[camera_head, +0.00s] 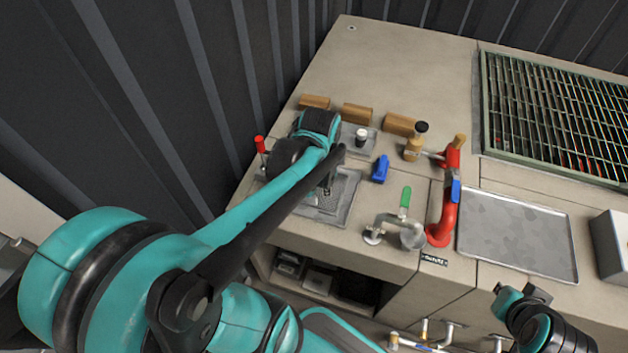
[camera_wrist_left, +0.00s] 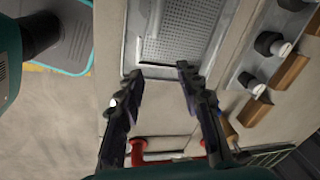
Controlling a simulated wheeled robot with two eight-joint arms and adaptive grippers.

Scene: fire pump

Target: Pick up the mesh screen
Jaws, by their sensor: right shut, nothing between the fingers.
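The mesh screen (camera_head: 327,201) is a grey perforated sheet lying in a shallow metal tray (camera_head: 348,214) on the counter, partly hidden by my left arm in the head view. In the left wrist view the mesh screen (camera_wrist_left: 180,32) is at the top, with the tray's near rim just past my fingertips. My left gripper (camera_wrist_left: 160,72) is open and empty, its two fingers apart. In the head view my left gripper (camera_head: 325,188) is over the tray area, mostly hidden by the arm. My right gripper (camera_head: 522,294) is shut and empty at the lower right.
Several wooden blocks (camera_head: 357,113) and a small tray with a black-and-white knob (camera_head: 361,138) are behind. A blue object (camera_head: 380,168), a green-handled valve (camera_head: 405,198) and red pipe (camera_head: 440,222) stand to the right. A flat metal tray (camera_head: 515,236) lies farther right. A corrugated wall (camera_head: 160,100) borders the left.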

